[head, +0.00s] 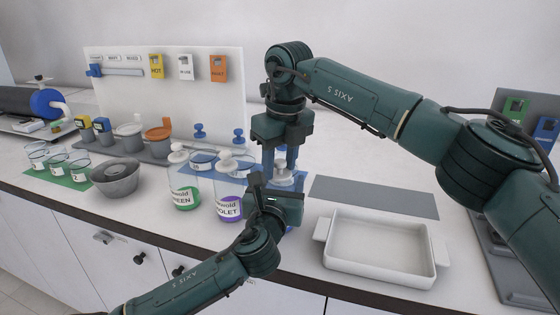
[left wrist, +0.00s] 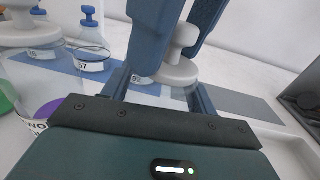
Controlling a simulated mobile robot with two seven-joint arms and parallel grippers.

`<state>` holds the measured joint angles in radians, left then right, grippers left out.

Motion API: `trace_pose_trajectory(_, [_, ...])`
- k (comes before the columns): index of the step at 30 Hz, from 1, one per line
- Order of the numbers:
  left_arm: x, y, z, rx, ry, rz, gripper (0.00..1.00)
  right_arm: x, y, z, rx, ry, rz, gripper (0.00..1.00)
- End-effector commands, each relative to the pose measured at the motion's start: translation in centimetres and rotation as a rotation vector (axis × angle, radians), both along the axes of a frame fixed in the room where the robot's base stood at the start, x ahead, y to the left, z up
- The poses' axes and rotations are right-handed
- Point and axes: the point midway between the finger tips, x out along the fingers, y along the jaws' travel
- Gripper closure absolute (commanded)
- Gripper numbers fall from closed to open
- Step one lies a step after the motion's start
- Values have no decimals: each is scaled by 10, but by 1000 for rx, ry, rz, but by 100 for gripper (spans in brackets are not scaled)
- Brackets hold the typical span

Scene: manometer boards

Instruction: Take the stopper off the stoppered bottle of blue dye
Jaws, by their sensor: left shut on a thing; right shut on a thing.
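A white round stopper (head: 284,177) with a knob shows between my two grippers; it is clearer in the left wrist view (left wrist: 178,70). My right gripper (head: 281,165) comes down from above and is shut on the stopper's knob. My left gripper (head: 277,184) is below it, reaching from the front, and is shut on the bottle. The blue dye bottle is almost wholly hidden behind my left gripper. I cannot tell whether the stopper still sits in the bottle's neck.
Stoppered bottles labelled green (head: 185,199) and violet (head: 229,208) stand close on the left. A white tray (head: 428,262) lies to the right, with a grey mat (head: 375,198) behind it. A grey bowl (head: 115,180) and several beakers stand further left.

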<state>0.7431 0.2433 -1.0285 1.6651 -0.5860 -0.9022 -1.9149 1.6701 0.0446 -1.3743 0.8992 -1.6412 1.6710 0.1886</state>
Motion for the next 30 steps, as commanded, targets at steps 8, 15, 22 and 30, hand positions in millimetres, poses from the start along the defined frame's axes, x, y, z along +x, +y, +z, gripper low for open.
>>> trace_pose_trajectory(8, [0,0,-1,0,1,0,83,0,0,3,0,0,0,87])
trace_pose_trajectory(15, [0,0,-1,0,1,0,83,0,0,11,1,-1,0,87])
trace_pose_trajectory(22, [0,0,-1,0,1,0,83,0,0,20,1,-1,0,87])
trace_pose_trajectory(30, [0,0,-1,0,1,0,83,0,0,22,1,1,0,87])
